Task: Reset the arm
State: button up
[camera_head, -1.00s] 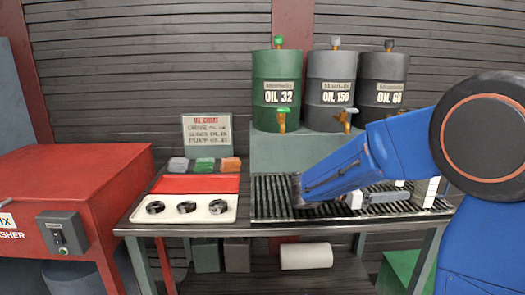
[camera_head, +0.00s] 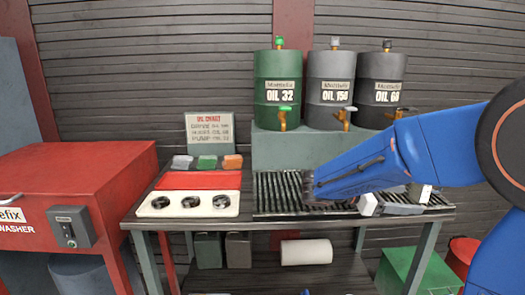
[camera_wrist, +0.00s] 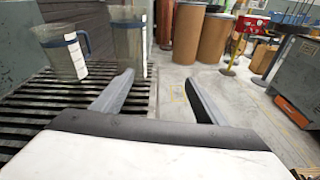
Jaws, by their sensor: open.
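My blue arm reaches in from the right in the head view, over the slatted drip grate (camera_head: 275,195). My gripper shows partly behind the arm, low over the right part of the grate, as white and grey parts. In the wrist view my gripper (camera_wrist: 160,82) has its two grey fingers spread apart, with nothing between them. A clear jug (camera_wrist: 64,55) with a blue band and handle stands on the grate left of the fingers. A second clear jug (camera_wrist: 127,45) stands beyond the left finger. Neither jug touches the fingers.
A red washer (camera_head: 70,185) stands left. In the wrist view, brown barrels (camera_wrist: 186,35) stand on open floor ahead.

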jog(key=s+f+m+y, duration=0.4)
jog(key=s, duration=0.4)
jog(key=s+f+m+y, duration=0.3)
jog(key=s+m+y, duration=0.1)
jog(key=s, duration=0.4)
jog(key=s+a+f+m+t+y, duration=0.3)
jog(key=s+a+m+t+y, duration=0.1)
jog(key=s+a+m+y, duration=0.4)
jog(key=shift+s+a+m+t, duration=0.3)
jog(key=shift+a+m, duration=0.3)
jog(key=shift+a, duration=0.7)
jog(key=shift+f, duration=0.1)
